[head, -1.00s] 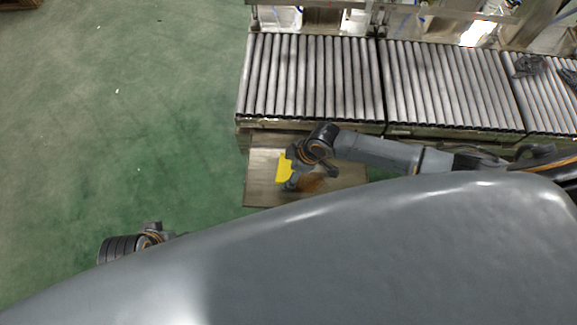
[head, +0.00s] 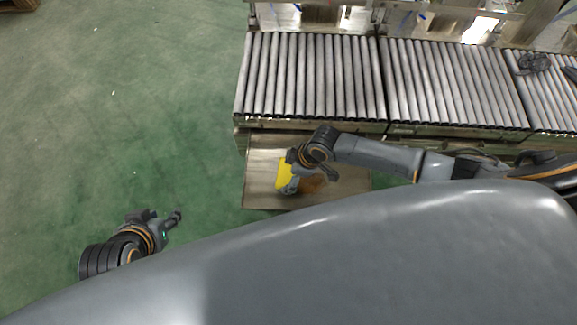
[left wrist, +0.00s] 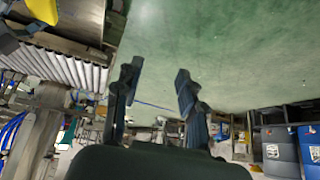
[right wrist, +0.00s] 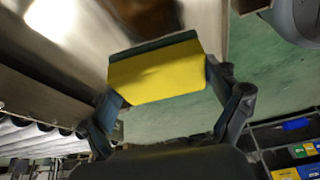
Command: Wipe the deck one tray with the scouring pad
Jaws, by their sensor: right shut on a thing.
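The deck one tray (head: 262,190) is a bare metal surface in front of the roller conveyor in the head view. A brown stain (head: 312,185) shows on it. The scouring pad (head: 284,172) is yellow with a dark green face. My right gripper (right wrist: 168,88) is shut on the pad, seen close in the right wrist view (right wrist: 155,75). It holds the pad over the tray, left of the stain in the head view; whether the pad touches the tray I cannot tell. My left gripper (left wrist: 158,75) is open and empty, over the green floor left of the tray.
The roller conveyor (head: 312,75) runs along the tray's far side and on to the right. Dark objects (head: 533,63) lie on its far right rollers. The green floor (head: 120,120) at left is clear. My grey body hides the foreground.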

